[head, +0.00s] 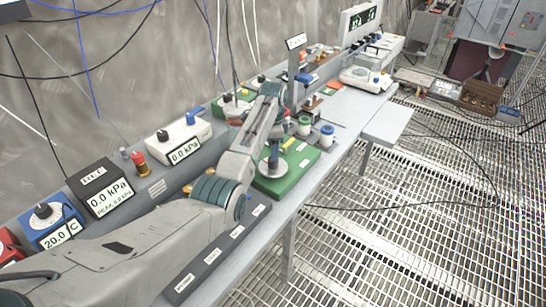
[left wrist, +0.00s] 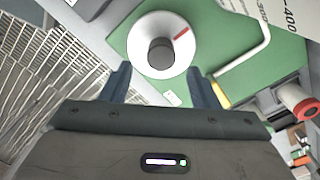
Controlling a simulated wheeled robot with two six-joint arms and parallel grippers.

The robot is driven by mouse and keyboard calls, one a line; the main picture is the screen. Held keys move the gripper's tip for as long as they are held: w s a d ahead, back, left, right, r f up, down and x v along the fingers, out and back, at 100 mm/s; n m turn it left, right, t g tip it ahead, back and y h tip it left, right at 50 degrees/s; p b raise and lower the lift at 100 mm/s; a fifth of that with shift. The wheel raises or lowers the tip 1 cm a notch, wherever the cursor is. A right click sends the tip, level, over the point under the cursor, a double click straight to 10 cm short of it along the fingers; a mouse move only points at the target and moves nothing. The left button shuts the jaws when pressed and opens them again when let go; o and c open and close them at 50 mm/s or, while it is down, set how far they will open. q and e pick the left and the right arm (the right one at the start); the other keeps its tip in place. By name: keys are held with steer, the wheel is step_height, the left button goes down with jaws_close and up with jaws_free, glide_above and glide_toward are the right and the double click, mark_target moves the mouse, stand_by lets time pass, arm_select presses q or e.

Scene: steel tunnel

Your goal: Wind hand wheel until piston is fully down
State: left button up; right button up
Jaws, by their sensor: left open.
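A green base plate (head: 300,160) lies on the bench, with a pale round disc (head: 266,167) on it below my left gripper (head: 273,148). I cannot make out the piston. My right gripper is not in view.
A white valve box (head: 183,137) and a kPa display (head: 105,190) reading 0.0 stand along the wall. Labelled strips line the bench's front edge. The grated floor (head: 420,230) at right is mostly clear, with cables.

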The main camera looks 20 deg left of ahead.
mark_target(273, 163)
arm_select(q)
step_height(273, 163, down, 4)
steer(key=shift+f+p, duration=0.25)
steer(key=shift+p, duration=0.05)
steer(key=shift+f, duration=0.65)
steer(key=shift+c, duration=1)
steer(key=c, duration=0.8)
steer(key=shift+o, duration=0.2)
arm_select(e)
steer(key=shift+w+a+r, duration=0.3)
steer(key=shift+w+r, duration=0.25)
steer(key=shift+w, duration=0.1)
